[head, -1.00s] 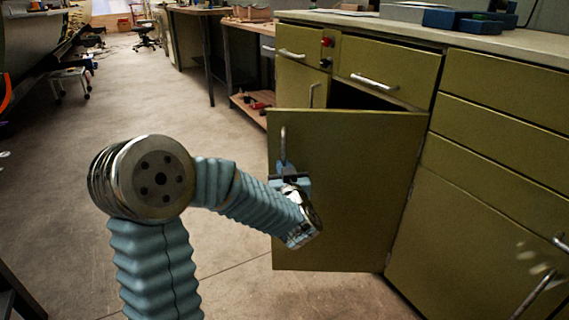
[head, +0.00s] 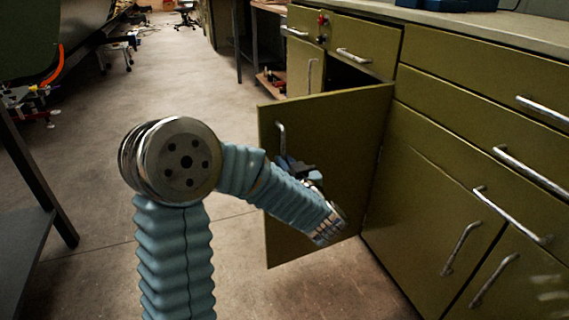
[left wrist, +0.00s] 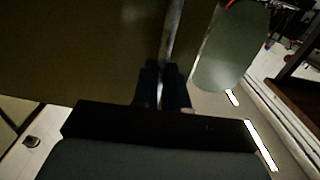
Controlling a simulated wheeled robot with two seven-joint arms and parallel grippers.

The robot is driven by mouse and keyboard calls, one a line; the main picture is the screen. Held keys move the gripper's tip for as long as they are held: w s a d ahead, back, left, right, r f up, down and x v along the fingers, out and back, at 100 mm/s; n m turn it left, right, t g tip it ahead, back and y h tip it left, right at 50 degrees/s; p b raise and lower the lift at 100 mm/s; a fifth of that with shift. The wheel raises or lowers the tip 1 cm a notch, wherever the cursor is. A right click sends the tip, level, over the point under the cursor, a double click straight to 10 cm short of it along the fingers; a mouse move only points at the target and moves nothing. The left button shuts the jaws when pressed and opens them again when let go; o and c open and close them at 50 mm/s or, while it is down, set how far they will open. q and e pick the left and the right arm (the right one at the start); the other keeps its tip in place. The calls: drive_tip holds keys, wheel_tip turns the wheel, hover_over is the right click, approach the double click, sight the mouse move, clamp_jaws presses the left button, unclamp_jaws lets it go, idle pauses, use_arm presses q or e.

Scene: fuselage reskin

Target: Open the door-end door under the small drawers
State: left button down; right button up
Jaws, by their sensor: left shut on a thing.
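The olive door (head: 330,140) under the small drawers (head: 362,48) stands swung well out from the cabinet, with a dark opening behind its top edge. Its vertical metal handle (head: 281,138) is near its free edge. My left gripper (head: 284,165) is at the lower end of this handle. In the left wrist view the two dark fingers (left wrist: 162,88) are closed around the metal handle bar (left wrist: 171,45), with the door's dark face (left wrist: 80,50) behind. My right gripper is in neither view.
Another closed door (head: 303,72) is beyond the open one. More closed drawers and doors with bar handles (head: 530,170) run along the right. A dark table (head: 30,230) stands at the left edge. The concrete floor (head: 185,85) between is clear.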

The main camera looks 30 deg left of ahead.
use_arm(q)
drive_tip(key=shift+w+d+r, duration=0.1)
drive_tip(key=shift+w+d, duration=0.05)
drive_tip(key=shift+d, duration=0.35)
drive_tip(key=c, duration=1.2)
unclamp_jaws()
drive_tip(key=shift+w, duration=0.1)
drive_tip(key=p+v, duration=0.1)
drive_tip(key=v, duration=1.3)
drive_tip(key=shift+a, duration=0.2)
